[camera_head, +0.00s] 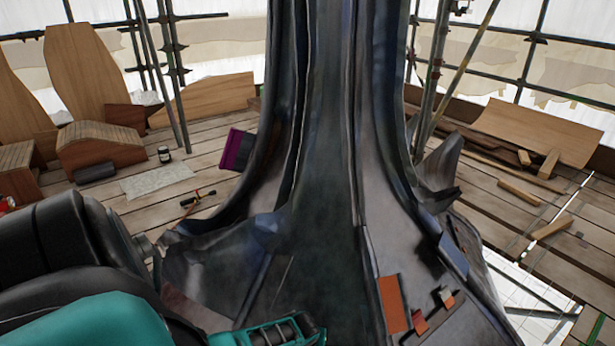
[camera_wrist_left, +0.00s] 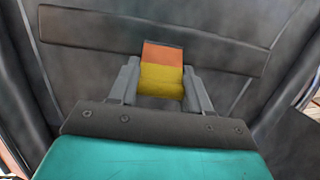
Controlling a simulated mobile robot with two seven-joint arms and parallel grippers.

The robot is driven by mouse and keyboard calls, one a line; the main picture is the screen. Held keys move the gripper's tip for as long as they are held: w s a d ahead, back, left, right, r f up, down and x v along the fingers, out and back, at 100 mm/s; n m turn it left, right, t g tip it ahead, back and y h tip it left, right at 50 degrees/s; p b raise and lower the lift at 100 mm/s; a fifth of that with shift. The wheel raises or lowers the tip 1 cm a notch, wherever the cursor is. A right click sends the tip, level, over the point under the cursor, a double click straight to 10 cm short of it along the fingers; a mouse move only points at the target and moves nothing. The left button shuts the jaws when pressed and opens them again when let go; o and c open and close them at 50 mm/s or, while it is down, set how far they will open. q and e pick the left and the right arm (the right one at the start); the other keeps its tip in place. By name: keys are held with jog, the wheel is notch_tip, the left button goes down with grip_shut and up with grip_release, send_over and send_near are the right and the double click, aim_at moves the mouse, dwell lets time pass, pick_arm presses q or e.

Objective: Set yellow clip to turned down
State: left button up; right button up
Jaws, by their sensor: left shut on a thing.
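In the left wrist view, a small yellow clip (camera_wrist_left: 161,84) sits between the two grey fingers of my left gripper (camera_wrist_left: 162,68). The gripper is shut on it. An orange piece with a dark top edge (camera_wrist_left: 163,55) adjoins the clip's far side, against a dark metal surface. I cannot tell how the clip is turned. In the head view, a teal and black part of my left arm shows at the bottom edge; the fingertips and the yellow clip cannot be made out there. My right gripper is not in view.
The dark fluted spire (camera_head: 335,150) fills the middle. An orange plate (camera_head: 392,303), a red tab (camera_head: 420,322) and a small brown-orange tab (camera_head: 447,297) are on its lower right face. Plank flooring with loose wood (camera_head: 550,228) and scaffold poles (camera_head: 433,80) surround it.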

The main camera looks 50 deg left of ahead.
pick_arm(q)
jog(key=shift+w+a+g+h, duration=0.2)
jog(key=shift+a+g+h, duration=0.1)
jog(key=shift+g, duration=0.1)
jog(key=shift+w+f+g, duration=0.1)
jog(key=shift+f+g, duration=0.05)
jog(key=shift+g, duration=0.15)
jog(key=shift+w+a+f+g+h+b, duration=0.25)
jog(key=shift+g+h+b, duration=0.35)
jog(key=shift+h+b, duration=0.15)
jog(key=shift+r+g+h, duration=0.15)
jog(key=shift+g+h, duration=0.1)
jog(key=shift+g, duration=0.05)
jog(key=o, duration=1.1)
jog(key=shift+c, duration=0.2)
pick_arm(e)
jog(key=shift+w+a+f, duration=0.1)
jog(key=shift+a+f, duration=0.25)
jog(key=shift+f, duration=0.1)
